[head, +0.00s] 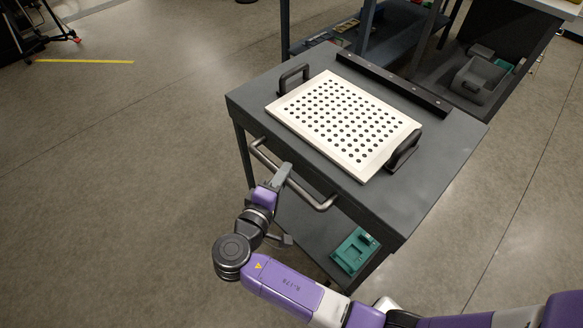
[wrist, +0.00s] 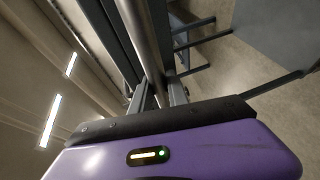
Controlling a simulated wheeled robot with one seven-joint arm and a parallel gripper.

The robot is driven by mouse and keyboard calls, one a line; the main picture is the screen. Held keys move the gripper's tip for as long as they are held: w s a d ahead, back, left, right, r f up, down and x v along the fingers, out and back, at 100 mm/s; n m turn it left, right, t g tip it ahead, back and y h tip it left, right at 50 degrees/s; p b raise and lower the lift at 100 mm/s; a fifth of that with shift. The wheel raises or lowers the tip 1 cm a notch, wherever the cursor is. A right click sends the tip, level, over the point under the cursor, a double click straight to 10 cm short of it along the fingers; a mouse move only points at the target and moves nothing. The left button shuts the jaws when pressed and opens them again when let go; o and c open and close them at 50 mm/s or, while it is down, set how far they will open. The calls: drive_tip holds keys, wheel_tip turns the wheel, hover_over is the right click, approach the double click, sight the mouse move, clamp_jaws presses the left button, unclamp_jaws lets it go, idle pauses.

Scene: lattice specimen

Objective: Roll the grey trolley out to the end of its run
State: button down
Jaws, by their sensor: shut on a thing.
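The grey trolley (head: 250,100) stands on the floor in the middle of the head view, with a dark grey top and a lower shelf. A bar handle (head: 322,205) runs along its near left side. My gripper (head: 282,178) is at the middle of that handle and shut on it. In the wrist view, the handle (wrist: 146,40) runs up from between the two fingers of my gripper (wrist: 158,92). The fingers hide the gripped part of the bar.
A white perforated plate (head: 345,120) with two black handles lies on the trolley top, beside a dark raised strip (head: 392,84). A green box (head: 354,251) is on the lower shelf. A bench with a grey bin (head: 480,80) stands behind. The floor at left is open, with a yellow line (head: 84,62).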

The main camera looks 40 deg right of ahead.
drive_tip(key=shift+a+f, duration=0.1)
drive_tip(key=shift+a, duration=0.85)
drive_tip(key=c, duration=1.3)
unclamp_jaws()
drive_tip(key=shift+a, duration=0.15)
drive_tip(key=v, duration=0.7)
drive_tip(key=shift+s+a, duration=0.2)
drive_tip(key=shift+a, duration=0.05)
